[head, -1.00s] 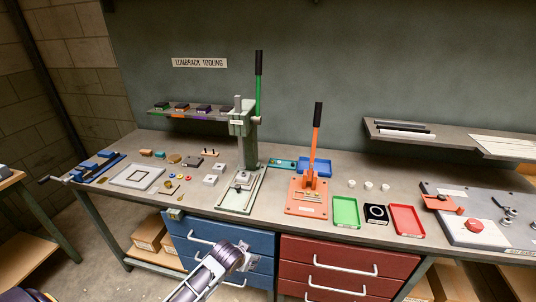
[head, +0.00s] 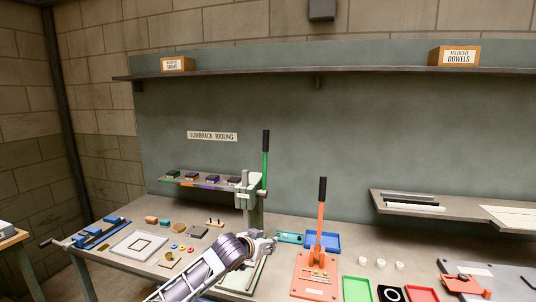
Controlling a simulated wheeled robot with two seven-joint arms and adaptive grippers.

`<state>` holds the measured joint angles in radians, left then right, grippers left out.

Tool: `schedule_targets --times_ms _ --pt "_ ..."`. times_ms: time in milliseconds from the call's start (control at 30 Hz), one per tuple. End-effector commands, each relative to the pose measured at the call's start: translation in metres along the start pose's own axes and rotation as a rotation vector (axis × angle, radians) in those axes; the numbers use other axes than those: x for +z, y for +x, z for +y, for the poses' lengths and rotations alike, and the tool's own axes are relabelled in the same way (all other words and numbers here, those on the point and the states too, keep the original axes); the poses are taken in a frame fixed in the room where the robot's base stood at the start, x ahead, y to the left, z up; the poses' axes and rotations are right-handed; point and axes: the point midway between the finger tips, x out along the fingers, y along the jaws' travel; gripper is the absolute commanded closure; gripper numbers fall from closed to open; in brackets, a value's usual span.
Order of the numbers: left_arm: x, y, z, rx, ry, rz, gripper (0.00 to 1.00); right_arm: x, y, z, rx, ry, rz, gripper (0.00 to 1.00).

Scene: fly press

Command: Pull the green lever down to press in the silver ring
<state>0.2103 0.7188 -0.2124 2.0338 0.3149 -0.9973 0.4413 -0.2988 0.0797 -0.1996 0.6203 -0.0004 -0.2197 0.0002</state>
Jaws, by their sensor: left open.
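The green lever (head: 265,170) stands upright on the right side of the pale green press (head: 248,190), with a black grip on top. My left gripper (head: 264,241) is in front of the lower part of the press column, well below the lever's grip. Its fingers are small in the picture and it looks open and empty. My left arm and gripper cover much of the press base, and I cannot make out the silver ring. My right gripper is not in view.
An orange press (head: 316,272) with its own upright lever stands to the right. Green (head: 356,289) and blue (head: 325,242) trays are near it. A small shelf (head: 208,184) with coloured blocks is left of the press. A long shelf (head: 350,71) runs above.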

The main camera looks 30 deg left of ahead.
Motion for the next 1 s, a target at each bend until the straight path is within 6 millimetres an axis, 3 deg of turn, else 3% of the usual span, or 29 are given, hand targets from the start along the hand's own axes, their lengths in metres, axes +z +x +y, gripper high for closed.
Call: schedule_targets --times_ms 33,200,467,700,900,1000 --pt "-0.021 -0.003 -0.008 -0.007 -0.001 0.032 0.56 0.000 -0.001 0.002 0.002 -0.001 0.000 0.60" --pt "-0.078 -0.015 -0.030 -0.015 -0.021 0.120 0.56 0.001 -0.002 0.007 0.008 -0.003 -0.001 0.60" --pt "-0.160 -0.043 -0.063 -0.027 -0.051 0.248 0.56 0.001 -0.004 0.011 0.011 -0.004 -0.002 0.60" --pt "-0.234 -0.080 -0.094 -0.036 -0.084 0.369 0.56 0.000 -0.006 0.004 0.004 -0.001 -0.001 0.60" --pt "-0.281 -0.112 -0.117 -0.040 -0.111 0.450 0.56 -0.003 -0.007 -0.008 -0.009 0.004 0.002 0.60" --pt "-0.293 -0.121 -0.122 -0.039 -0.119 0.473 0.56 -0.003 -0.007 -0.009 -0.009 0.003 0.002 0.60"
